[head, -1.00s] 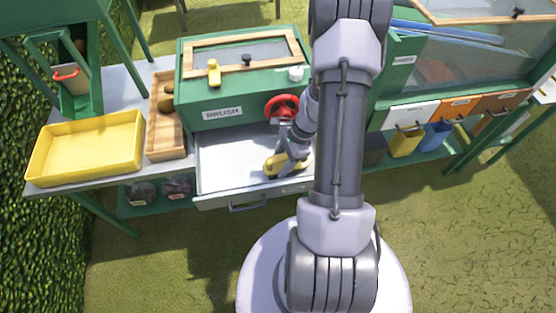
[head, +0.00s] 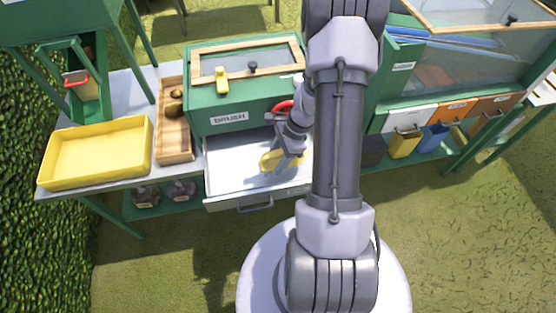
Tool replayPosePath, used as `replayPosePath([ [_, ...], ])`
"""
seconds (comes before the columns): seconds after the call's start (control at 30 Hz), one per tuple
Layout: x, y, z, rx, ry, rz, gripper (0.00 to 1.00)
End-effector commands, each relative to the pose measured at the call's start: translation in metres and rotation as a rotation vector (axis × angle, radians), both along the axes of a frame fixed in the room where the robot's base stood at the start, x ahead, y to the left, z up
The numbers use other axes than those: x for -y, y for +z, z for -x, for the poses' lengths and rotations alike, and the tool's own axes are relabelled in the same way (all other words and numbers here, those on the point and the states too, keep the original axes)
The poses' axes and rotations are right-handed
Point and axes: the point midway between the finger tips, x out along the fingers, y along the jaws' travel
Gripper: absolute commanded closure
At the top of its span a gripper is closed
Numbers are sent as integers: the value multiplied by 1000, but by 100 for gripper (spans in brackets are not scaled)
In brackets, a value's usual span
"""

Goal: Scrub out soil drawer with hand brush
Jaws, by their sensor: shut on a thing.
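The soil drawer (head: 230,167) is a pale, shallow tray pulled out of the green cabinet labelled BRUSH (head: 245,98). Its left part is bare, and its right end is hidden behind my arm. My gripper (head: 283,158) reaches down into the drawer and is shut on a yellow hand brush (head: 268,161). The brush lies low over the drawer floor, right of its middle. The bristles are hidden, so I cannot tell whether they touch the floor. No soil can be made out at this size.
A yellow tray (head: 98,152) and a wooden box (head: 173,145) stand on the bench to the left. A red wheel (head: 281,107) sits on the cabinet front close behind my gripper. Coloured bins (head: 404,143) hang at the right. Grass in front is clear.

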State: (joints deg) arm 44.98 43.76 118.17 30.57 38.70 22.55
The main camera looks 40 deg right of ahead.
Motion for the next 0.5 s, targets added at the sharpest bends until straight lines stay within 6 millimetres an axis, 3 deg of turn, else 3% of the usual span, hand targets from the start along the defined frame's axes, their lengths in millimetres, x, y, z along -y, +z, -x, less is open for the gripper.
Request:
replayPosePath([
  [0.3,-1,30,-5,1,5,0,100],
  [0.5,-2,32,-5,0,6,0,100],
])
